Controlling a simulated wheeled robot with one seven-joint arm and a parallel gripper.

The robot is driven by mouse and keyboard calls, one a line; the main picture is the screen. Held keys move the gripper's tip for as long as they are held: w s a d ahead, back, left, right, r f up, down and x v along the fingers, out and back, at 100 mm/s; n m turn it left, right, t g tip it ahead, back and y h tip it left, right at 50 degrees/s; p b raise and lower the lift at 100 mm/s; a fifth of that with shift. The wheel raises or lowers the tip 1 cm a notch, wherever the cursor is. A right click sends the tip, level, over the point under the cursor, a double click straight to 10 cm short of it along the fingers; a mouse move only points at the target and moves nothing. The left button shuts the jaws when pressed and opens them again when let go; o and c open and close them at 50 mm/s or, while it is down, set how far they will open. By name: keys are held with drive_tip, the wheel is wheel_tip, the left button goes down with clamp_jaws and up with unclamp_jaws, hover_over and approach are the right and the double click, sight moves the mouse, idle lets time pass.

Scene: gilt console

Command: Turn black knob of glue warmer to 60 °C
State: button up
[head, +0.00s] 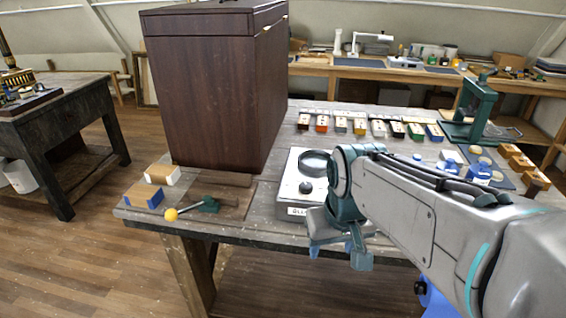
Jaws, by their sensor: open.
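The glue warmer (288,188) is a white box at the table's front edge, with a dark round well (315,163) at its back and a label partly showing on its front. Its black knob (306,187) sits on the top face in front of the well; its pointer and any scale marks are too small to read. My gripper (338,253) is open and empty, in front of and below the warmer's front face, at the table's front edge. It is apart from the knob. My arm comes in from the right and hides the warmer's right side.
A tall dark wooden cabinet (212,95) stands left of the warmer. Several coloured blocks line the back, and a green press (477,110) stands at back right. Floor in front is clear.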

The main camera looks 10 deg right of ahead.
drive_tip(key=w+r+n+g, duration=0.1)
drive_tip(key=w+r, duration=0.3)
drive_tip(key=w, duration=0.3)
drive_tip(key=w+r+n, duration=0.1)
drive_tip(key=w+r, duration=0.3)
drive_tip(key=w, duration=0.2)
drive_tip(key=n+g+p, duration=0.1)
drive_tip(key=n+g, duration=0.1)
approach(306, 185)
drive_tip(key=f, duration=0.8)
drive_tip(key=shift+s+f, duration=0.2)
drive_tip(key=shift+f, duration=0.05)
drive_tip(key=shift+c, duration=0.2)
drive_tip(key=c, duration=0.9)
